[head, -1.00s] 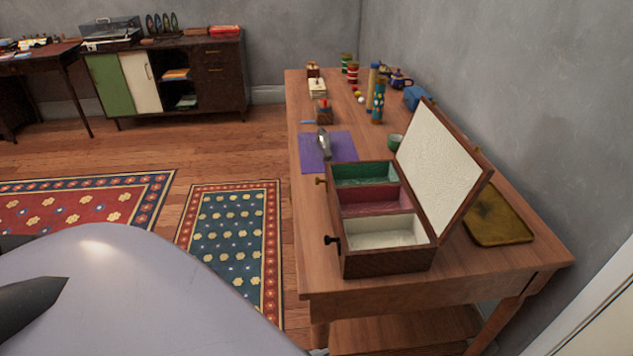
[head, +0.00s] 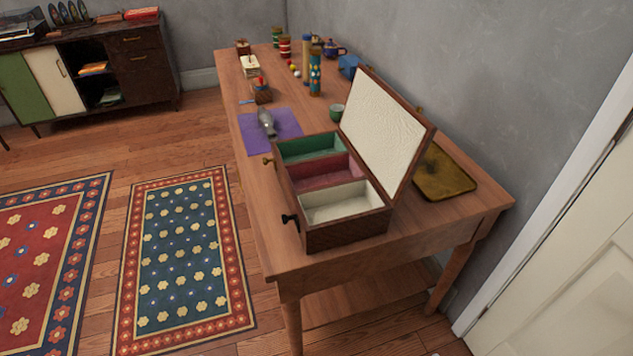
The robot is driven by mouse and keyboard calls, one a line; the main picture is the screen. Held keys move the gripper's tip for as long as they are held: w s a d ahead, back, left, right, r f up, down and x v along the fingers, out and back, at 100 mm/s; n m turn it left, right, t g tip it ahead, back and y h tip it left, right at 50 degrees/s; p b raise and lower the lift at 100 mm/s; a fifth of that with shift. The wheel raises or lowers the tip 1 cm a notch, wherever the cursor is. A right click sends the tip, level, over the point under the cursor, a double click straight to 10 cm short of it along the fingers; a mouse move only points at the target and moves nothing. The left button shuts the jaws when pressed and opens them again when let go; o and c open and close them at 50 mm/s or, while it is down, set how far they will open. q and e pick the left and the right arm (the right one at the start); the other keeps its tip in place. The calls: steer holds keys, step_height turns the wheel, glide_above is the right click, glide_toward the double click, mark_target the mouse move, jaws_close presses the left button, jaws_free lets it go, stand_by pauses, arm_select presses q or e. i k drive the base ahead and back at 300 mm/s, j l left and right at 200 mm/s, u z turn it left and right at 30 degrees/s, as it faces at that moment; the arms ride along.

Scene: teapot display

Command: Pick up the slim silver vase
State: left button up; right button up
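The slim silver vase (head: 266,123) lies or leans on a purple cloth (head: 288,124) near the left edge of the wooden table; at this size I cannot tell whether it is upright. It is just behind the open wooden box. Neither of my grippers shows in the head view now.
The open box (head: 345,240) with green, red and white compartments stands at the table's (head: 262,195) near end, its lid raised. A brown tray (head: 440,172) lies to its right. A small green cup (head: 337,111) and a patterned cylinder (head: 315,75) stand farther back. Rugs (head: 185,255) cover the floor at left.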

mark_target(265, 120)
steer(key=u, duration=1.1)
steer(key=i+j+u, duration=0.15)
steer(key=u, duration=0.35)
steer(key=i+u, duration=0.2)
steer(key=u, duration=0.25)
steer(key=i+z, duration=0.1)
steer(key=i, duration=0.5)
steer(key=i+j+z, duration=0.15)
steer(key=i, duration=0.45)
steer(key=i+z, duration=0.35)
steer(key=i, duration=0.15)
steer(key=i+z, duration=0.35)
steer(key=i, duration=0.15)
steer(key=i+j+z, duration=0.15)
steer(key=i+z, duration=0.35)
steer(key=i, duration=0.6)
steer(key=i+z, duration=0.4)
steer(key=i+j+z, duration=0.1)
steer(key=z, duration=0.3)
steer(key=i+j, duration=0.05)
steer(key=i, duration=0.05)
